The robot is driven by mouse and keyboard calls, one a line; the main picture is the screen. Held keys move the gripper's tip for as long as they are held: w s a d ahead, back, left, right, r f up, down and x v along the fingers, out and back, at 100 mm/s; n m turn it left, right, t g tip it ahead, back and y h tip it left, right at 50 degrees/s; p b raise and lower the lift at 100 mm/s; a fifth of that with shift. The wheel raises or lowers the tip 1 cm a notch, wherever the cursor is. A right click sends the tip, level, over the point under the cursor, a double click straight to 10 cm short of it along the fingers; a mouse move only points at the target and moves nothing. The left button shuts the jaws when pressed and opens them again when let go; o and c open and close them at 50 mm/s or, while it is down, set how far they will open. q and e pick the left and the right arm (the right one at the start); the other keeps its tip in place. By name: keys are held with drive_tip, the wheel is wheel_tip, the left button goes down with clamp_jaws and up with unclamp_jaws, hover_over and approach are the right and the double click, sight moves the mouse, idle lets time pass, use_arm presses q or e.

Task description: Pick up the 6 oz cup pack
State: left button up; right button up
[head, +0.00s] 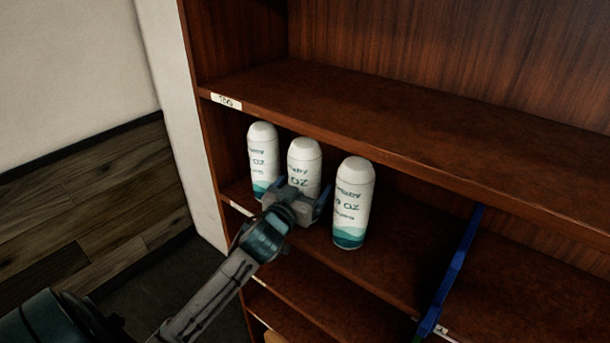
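Three white cylindrical cup packs with rounded tops and "OZ" lettering stand upright in a row on a wooden shelf in the head view: a left pack (263,155), a middle pack (304,158) and a right pack (353,200). Teal bands show low on the left and right packs. The size numbers are too small to read surely, so I cannot tell which is the 6 oz pack. My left gripper (301,190) is in front of the middle pack, its fingers spread to either side, and hides its lower part. Contact is unclear. My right gripper is not in view.
The upper shelf board (400,125) runs above the packs. A blue divider (455,270) stands to the right on the packs' shelf (385,270). The cabinet's side panel is close on the left. The shelf between the right pack and the divider is clear.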

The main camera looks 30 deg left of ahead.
use_arm(q)
drive_tip(key=shift+w+f, duration=0.1)
drive_tip(key=shift+w, duration=0.25)
drive_tip(key=shift+s+a, duration=0.1)
drive_tip(key=c, duration=1.2)
drive_tip(key=shift+c, duration=0.5)
